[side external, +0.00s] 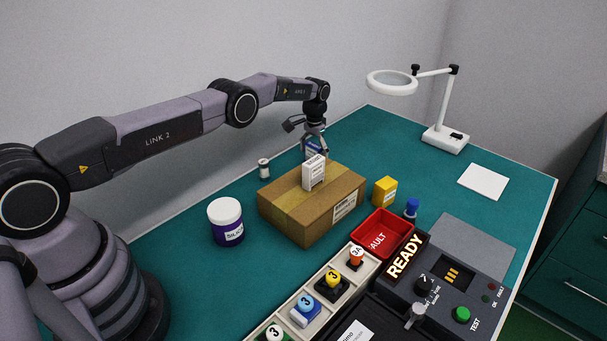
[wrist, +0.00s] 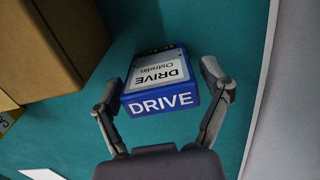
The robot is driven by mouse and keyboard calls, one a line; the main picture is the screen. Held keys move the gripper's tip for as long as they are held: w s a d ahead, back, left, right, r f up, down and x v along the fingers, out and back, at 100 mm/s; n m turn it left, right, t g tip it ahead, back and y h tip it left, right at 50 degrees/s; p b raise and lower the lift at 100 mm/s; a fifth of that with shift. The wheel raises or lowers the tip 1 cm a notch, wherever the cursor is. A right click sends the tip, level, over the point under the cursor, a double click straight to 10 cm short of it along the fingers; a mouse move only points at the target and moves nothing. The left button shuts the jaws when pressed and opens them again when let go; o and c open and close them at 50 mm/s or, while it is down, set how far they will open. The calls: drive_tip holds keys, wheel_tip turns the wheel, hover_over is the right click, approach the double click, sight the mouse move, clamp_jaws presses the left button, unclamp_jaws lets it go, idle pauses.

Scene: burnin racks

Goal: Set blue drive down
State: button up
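The blue drive (wrist: 160,102) sits between the two fingers of my gripper (wrist: 164,84) in the wrist view. Its white label and its front face with the word DRIVE show. In the side view my gripper (side external: 314,146) points down behind the cardboard box, and only a small part of the blue drive (side external: 311,151) shows. Its lower part is hidden by the box and the white carton, so I cannot tell whether it touches the bench.
The cardboard box (side external: 290,213) with a white carton (side external: 313,173) on it stands in front of my gripper. Nearby are a small bottle (side external: 264,169), a yellow box (side external: 384,192) and a red bin (side external: 360,236). A magnifier lamp (side external: 445,139) stands at the back right.

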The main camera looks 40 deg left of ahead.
idle(0.3)
wheel_tip(320, 180, up, 12)
drive_tip(key=shift+r, duration=0.1)
wheel_tip(320, 180, up, 9)
hover_over(314, 145)
drive_tip(key=s+d, duration=0.1)
drive_tip(key=s+d+r+t, duration=0.15)
drive_tip(key=s+r, duration=0.35)
drive_tip(key=r, duration=0.5)
drive_tip(key=s+d+r+t, duration=0.2)
drive_tip(key=s+r, duration=0.9)
drive_tip(key=s, duration=0.2)
drive_tip(key=s+d+r, duration=0.1)
drive_tip(key=s+r, duration=0.1)
drive_tip(key=s, duration=1.4)
drive_tip(key=s+f, duration=0.2)
drive_tip(key=s, duration=0.2)
drive_tip(key=s+f+t, duration=0.1)
drive_tip(key=s, duration=0.3)
drive_tip(key=s+d+f+t, duration=0.1)
drive_tip(key=s+f, duration=0.1)
drive_tip(key=s, duration=0.3)
drive_tip(key=shift+f, duration=0.3)
